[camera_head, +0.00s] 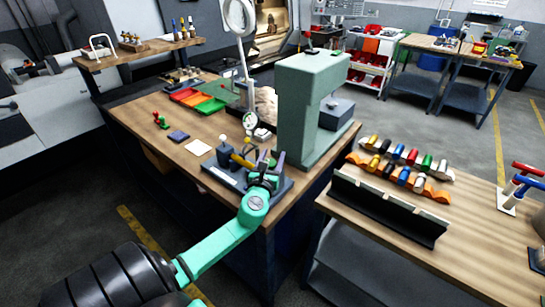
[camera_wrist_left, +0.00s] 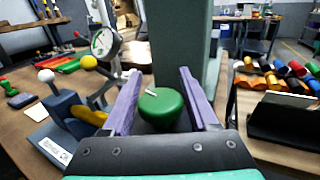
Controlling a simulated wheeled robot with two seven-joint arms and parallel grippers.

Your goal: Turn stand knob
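A round green knob (camera_wrist_left: 161,108) with a short white mark on top sits between the two purple fingers of my left gripper (camera_wrist_left: 160,78) in the left wrist view. The fingers are spread wide, one on each side of the knob. I cannot tell whether either finger touches it. My right gripper is not in view.
A tall grey-green machine column (camera_head: 308,110) rises right behind the gripper. A dark block with white and yellow ball-ended levers (camera_wrist_left: 70,105) stands close on the left. A second bench (camera_head: 400,250) with coloured parts and a black rack (camera_head: 388,208) is to the right, across a gap.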

